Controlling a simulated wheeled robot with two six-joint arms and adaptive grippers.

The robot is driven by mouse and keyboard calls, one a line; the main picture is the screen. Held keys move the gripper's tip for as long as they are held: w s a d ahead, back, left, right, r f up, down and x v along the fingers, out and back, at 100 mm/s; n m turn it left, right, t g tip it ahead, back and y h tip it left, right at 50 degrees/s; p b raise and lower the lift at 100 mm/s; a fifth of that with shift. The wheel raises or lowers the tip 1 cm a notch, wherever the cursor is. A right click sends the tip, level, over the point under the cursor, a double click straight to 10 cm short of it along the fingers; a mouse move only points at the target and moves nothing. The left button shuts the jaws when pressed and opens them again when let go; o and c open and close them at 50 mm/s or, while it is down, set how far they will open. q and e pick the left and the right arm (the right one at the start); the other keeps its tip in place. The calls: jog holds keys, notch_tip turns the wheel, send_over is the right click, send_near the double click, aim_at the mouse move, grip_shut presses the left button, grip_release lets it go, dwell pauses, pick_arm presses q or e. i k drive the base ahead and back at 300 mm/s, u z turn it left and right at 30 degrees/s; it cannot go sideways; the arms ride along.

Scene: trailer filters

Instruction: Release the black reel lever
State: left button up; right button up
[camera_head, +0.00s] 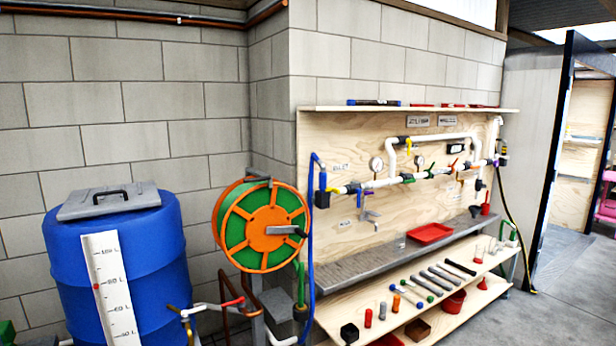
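The hose reel (240,226) is orange with green hose wound on it, and it stands at the wall corner between the blue barrel and the wooden board. Neither of my grippers shows in this view, and nothing is seen touching the lever.
A blue barrel (125,262) with a grey lid (110,199) stands left of the reel. Pipes with a red-handled valve (233,302) run low in front. A workbench shelf (425,290) with several small parts and a red tray (430,234) is to the right. Floor is open at far right.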

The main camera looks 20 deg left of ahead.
aim_at(257, 180)
jog(key=u, duration=0.15)
jog(key=i, duration=0.8)
jog(key=u, duration=0.75)
jog(key=i, duration=0.35)
jog(key=u, duration=0.9)
jog(key=k, duration=0.6)
jog(key=u, duration=1.05)
jog(key=i, duration=1.25)
jog(key=z, duration=0.85)
jog(key=i, duration=0.25)
jog(key=z, duration=0.2)
